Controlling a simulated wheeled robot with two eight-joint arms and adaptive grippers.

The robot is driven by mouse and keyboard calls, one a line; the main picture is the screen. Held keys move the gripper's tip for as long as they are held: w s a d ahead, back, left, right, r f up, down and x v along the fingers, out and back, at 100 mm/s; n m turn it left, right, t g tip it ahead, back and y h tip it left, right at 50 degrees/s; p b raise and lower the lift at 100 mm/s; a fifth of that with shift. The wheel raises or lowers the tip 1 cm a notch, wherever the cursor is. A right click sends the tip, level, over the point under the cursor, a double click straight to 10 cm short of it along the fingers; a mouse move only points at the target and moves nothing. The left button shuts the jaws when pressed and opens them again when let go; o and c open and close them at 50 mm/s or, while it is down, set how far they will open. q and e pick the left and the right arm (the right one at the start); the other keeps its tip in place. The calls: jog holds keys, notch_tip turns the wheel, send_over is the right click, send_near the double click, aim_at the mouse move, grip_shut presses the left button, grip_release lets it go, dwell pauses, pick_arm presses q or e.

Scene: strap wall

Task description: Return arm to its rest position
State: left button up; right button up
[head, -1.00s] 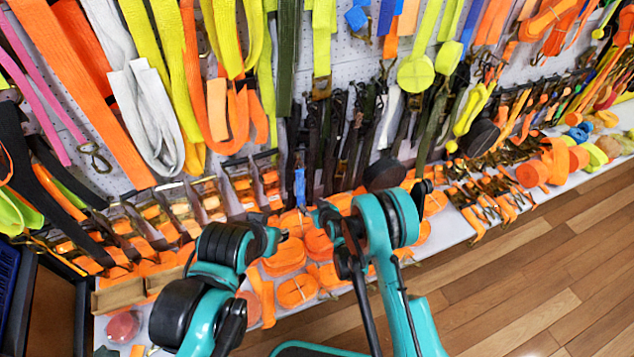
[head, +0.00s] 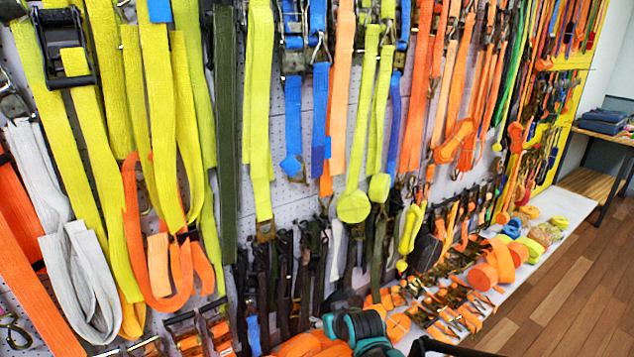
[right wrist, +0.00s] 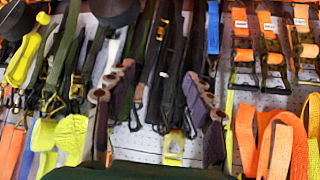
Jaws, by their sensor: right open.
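My right gripper (right wrist: 156,64) shows in the right wrist view, with its two dark fingers spread apart and nothing held between them. Hanging straps and the pegboard show behind the fingers; whether the fingers touch any strap I cannot tell. In the head view, a teal and black part of my arm (head: 358,328) shows at the bottom edge, in front of the lower shelf. Which arm it belongs to is unclear. No gripper shows in the head view, and my left gripper is out of sight.
A pegboard wall (head: 288,195) full of hanging straps fills most of the head view. Orange strap rolls (head: 492,268) and buckles crowd the white shelf (head: 578,205) below it. Wooden floor (head: 560,300) is clear at lower right. A table (head: 600,138) stands at far right.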

jog(key=s+d+r+m+h, duration=0.1)
jog(key=s+d, duration=0.4)
jog(key=s, duration=0.3)
jog(key=s+d+r+m+g+h, duration=0.1)
jog(key=s+d+r, duration=0.1)
jog(key=s+d, duration=0.3)
jog(key=s+d+r+m+h, duration=0.1)
jog(key=s+d, duration=0.4)
jog(key=s, duration=0.6)
jog(key=shift+r+g, duration=0.3)
jog(key=shift+r, duration=0.05)
jog(key=shift+c, duration=0.3)
